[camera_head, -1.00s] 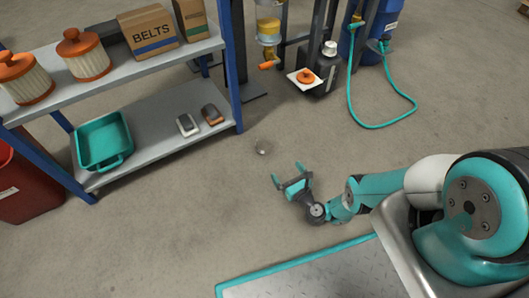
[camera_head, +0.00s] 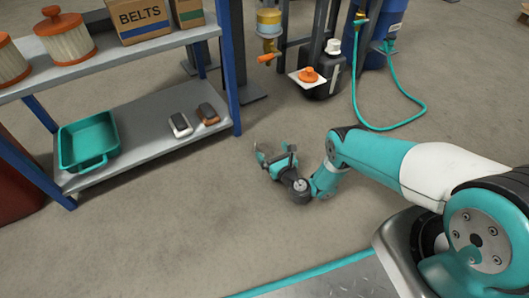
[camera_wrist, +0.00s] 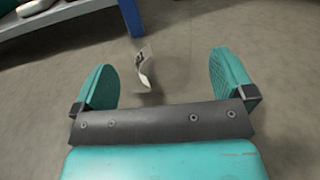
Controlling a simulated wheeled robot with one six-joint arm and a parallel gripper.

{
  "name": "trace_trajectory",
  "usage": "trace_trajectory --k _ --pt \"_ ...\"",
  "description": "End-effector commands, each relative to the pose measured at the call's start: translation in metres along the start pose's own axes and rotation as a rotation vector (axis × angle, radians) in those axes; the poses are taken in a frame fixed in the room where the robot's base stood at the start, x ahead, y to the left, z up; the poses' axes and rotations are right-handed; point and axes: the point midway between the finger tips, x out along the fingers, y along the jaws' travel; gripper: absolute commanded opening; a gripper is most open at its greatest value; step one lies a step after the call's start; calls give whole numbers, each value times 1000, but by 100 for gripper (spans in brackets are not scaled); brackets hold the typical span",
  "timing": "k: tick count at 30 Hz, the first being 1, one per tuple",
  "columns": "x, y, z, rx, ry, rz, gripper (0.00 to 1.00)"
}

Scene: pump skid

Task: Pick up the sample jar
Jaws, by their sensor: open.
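The sample jar shows in the wrist view as a nearly clear shape with a white printed label (camera_wrist: 144,66), on the bare floor. It lies ahead of and between the two teal fingers of my gripper (camera_wrist: 163,75), apart from both, a little nearer the left finger. The jar's clear outline is hard to make out. In the head view my gripper (camera_head: 275,153) is low over the floor with its fingers spread and empty, and the jar there is too faint or hidden to tell apart.
A blue-legged shelf (camera_head: 160,147) at the left holds a teal tray (camera_head: 62,150), two small devices, filters and a BELTS box (camera_head: 147,20). A black jug (camera_head: 325,82) and a teal hose (camera_head: 420,112) are at the back. The floor around my gripper is clear.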

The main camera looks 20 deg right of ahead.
Motion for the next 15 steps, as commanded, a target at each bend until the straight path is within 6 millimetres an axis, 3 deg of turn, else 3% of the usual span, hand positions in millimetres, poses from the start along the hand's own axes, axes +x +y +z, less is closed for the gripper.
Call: trace_trajectory --k 15 --pt "46 1 0 -2 -2 1 100"
